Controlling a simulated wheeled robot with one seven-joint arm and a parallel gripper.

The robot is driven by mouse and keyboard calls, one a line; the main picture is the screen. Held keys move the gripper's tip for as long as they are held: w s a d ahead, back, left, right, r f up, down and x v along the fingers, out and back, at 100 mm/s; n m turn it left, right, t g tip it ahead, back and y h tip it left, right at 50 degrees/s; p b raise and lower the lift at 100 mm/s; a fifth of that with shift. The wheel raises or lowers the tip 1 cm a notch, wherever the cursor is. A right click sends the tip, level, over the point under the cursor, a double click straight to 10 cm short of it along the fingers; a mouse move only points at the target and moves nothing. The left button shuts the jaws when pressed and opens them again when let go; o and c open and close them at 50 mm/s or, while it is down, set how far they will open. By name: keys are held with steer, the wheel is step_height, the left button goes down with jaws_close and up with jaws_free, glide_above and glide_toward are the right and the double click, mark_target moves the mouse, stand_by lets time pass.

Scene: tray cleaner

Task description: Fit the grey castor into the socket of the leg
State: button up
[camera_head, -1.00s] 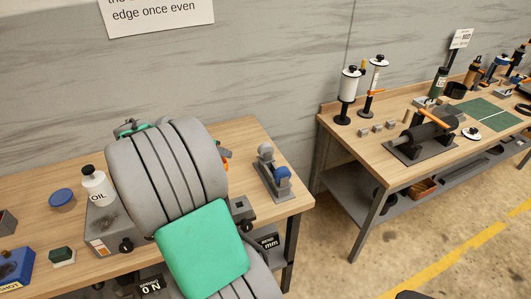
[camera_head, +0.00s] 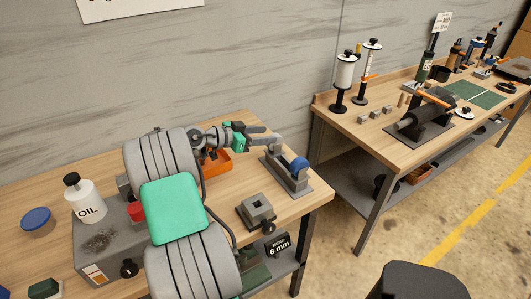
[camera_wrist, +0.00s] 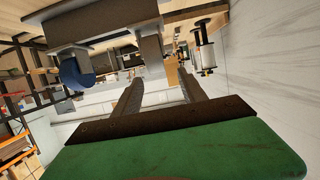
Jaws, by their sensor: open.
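What looks like the grey castor (camera_head: 273,141) stands at the back end of a grey rack on the wooden bench in the head view. A blue wheel (camera_head: 299,163) sits at the rack's front end; it also shows in the wrist view (camera_wrist: 77,75). My gripper (camera_head: 248,139), with green on it, is open just left of the grey castor. In the wrist view its two fingers (camera_wrist: 158,92) are apart with nothing held between them; a grey part (camera_wrist: 151,45) lies ahead. A dark block with a square hole (camera_head: 258,209), possibly the leg's socket, sits nearer the bench edge, empty.
An orange tray (camera_head: 217,162) lies below and behind my gripper. An oil bottle (camera_head: 84,200), a grey box (camera_head: 100,245) and a blue lid (camera_head: 37,220) are at left. A "6 mm" sign (camera_head: 277,244) is at the bench edge. A second bench (camera_head: 365,135) stands right.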

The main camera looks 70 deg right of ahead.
steer(key=p+x, duration=0.1)
steer(key=x, duration=0.1)
steer(key=p+x, duration=0.1)
steer(key=x, duration=0.2)
steer(key=p+x, duration=0.1)
steer(key=x, duration=0.2)
steer(key=shift+a+f, duration=0.25)
steer(key=shift+f, duration=0.15)
steer(key=shift+c, duration=0.3)
jaws_close()
